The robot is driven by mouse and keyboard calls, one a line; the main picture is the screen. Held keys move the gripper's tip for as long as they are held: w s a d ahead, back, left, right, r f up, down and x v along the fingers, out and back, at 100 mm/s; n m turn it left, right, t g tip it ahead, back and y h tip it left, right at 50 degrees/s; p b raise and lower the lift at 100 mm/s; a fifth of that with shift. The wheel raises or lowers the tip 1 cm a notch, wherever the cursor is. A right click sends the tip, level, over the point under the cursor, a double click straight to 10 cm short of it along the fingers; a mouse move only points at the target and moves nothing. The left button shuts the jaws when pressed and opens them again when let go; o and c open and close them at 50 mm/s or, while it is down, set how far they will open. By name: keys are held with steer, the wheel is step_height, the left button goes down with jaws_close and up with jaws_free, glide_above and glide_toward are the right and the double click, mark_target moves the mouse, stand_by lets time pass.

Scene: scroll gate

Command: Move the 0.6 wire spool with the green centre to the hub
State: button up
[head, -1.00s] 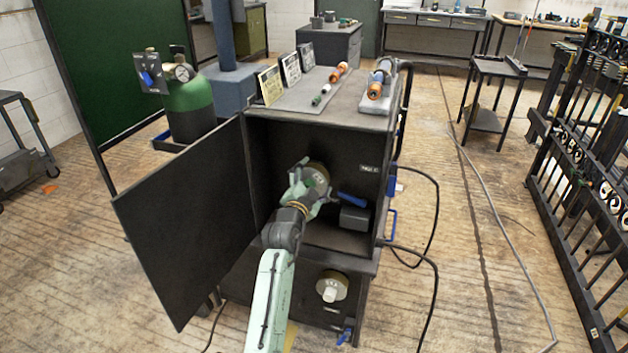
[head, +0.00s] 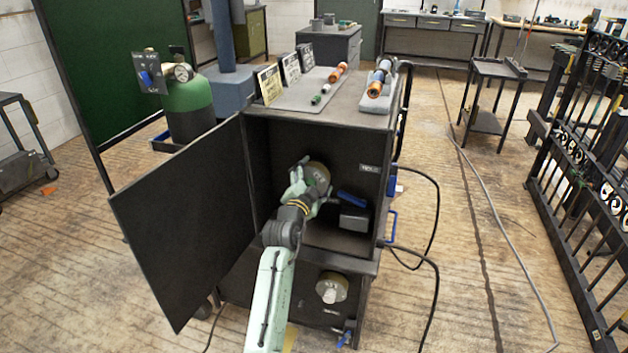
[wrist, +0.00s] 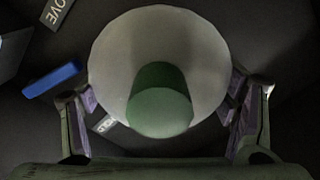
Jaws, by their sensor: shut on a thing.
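The wire spool (wrist: 205,50) with the green centre (wrist: 160,110) fills the middle of the wrist view, its pale round face towards me. My gripper (wrist: 163,112) has a finger at each side of it and is shut on it. In the head view the spool (head: 319,172) is inside the open cabinet, partly behind my gripper (head: 308,190). The hub is not clearly visible, and I cannot tell whether the spool touches a support behind it.
The cabinet door (head: 185,225) stands open to the left. A blue handle (head: 351,198) and a grey block (head: 354,218) are right of my gripper inside the cabinet; a blue part also shows in the wrist view (wrist: 52,80). Cables hang at the cabinet's right side.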

steer(key=shift+w+d+r, duration=0.1)
steer(key=shift+w+r, duration=0.15)
steer(key=shift+w, duration=0.2)
steer(key=shift+w+b, duration=0.25)
steer(key=shift+b, duration=1.25)
stand_by(0.8)
steer(key=shift+w+d, duration=0.1)
steer(key=shift+w, duration=0.1)
stand_by(0.7)
steer(key=o, duration=1.5)
steer(key=shift+c, duration=0.2)
steer(key=shift+o, duration=1.1)
steer(key=shift+f, duration=0.1)
